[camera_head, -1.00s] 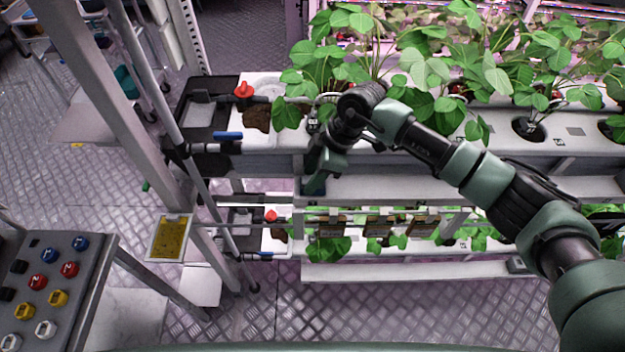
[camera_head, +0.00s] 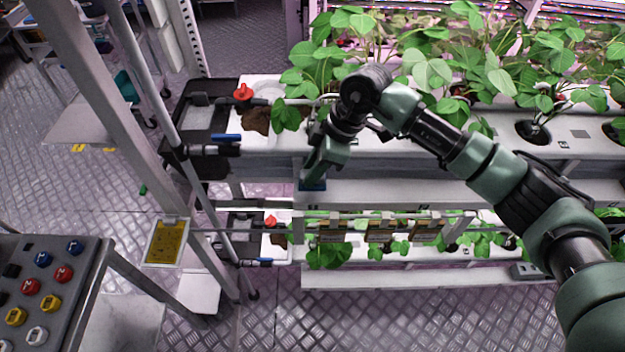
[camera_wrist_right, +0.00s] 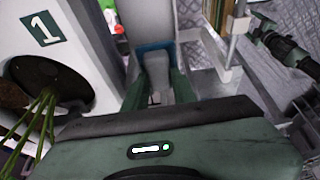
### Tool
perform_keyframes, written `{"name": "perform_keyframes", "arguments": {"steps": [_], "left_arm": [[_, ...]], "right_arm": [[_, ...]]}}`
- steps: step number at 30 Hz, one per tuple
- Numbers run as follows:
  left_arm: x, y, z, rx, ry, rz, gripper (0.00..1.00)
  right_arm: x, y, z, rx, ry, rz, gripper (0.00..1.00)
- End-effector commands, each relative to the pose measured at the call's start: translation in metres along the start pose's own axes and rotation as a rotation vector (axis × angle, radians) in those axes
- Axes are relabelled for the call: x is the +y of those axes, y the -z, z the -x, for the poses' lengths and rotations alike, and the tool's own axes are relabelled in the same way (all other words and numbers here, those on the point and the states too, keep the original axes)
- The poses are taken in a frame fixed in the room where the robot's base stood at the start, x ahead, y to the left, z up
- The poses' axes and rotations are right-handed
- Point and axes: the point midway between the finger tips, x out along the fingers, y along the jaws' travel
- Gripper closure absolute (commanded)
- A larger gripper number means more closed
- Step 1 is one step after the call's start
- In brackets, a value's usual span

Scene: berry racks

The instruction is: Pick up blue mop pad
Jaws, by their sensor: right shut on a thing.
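The blue mop pad (camera_head: 313,185) shows as a small blue piece at the tip of my right gripper (camera_head: 315,176), in front of the white rack below the upper growing trough. In the right wrist view the pad (camera_wrist_right: 154,47) is a blue band at the far end of the green fingers of my right gripper (camera_wrist_right: 158,70). The right gripper is shut on the pad. Most of the pad is hidden by the fingers.
The upper trough (camera_head: 395,147) holds leafy plants, with a black tray (camera_head: 200,160) and valves at its left end. A lower trough (camera_head: 400,270) lies beneath. A metal post (camera_head: 100,120) and a button panel (camera_head: 50,285) stand at left. Patterned floor is open in front.

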Motion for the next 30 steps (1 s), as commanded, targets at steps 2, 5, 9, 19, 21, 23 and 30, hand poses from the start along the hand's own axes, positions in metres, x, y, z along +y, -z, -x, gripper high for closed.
{"name": "perform_keyframes", "arguments": {"steps": [2, 5, 9, 19, 21, 23, 30], "left_arm": [[0.000, 0.000, -0.010, 0.001, 0.000, 0.000, 0.23], [0.000, 0.000, -0.017, 0.002, 0.000, 0.000, 0.23], [0.000, 0.000, -0.024, 0.003, 0.001, 0.000, 0.23], [0.000, -0.001, -0.045, 0.005, 0.001, 0.001, 0.23], [0.000, -0.001, -0.050, 0.005, 0.001, 0.001, 0.23], [0.000, -0.001, -0.055, 0.005, 0.001, 0.001, 0.23], [-0.001, 0.002, -0.025, 0.006, 0.001, 0.001, 0.23]], "right_arm": [[0.001, 0.005, 0.013, 0.001, -0.005, 0.002, 1.00], [-0.002, 0.012, 0.030, 0.000, -0.003, 0.002, 1.00], [-0.032, 0.010, 0.027, -0.001, 0.001, 0.004, 1.00], [-0.106, 0.011, 0.027, 0.001, 0.000, 0.005, 1.00], [-0.123, 0.011, 0.027, 0.000, 0.000, 0.005, 1.00], [-0.139, 0.011, 0.026, 0.001, 0.000, 0.005, 1.00], [-0.168, 0.015, 0.033, 0.003, 0.008, 0.000, 1.00]]}}
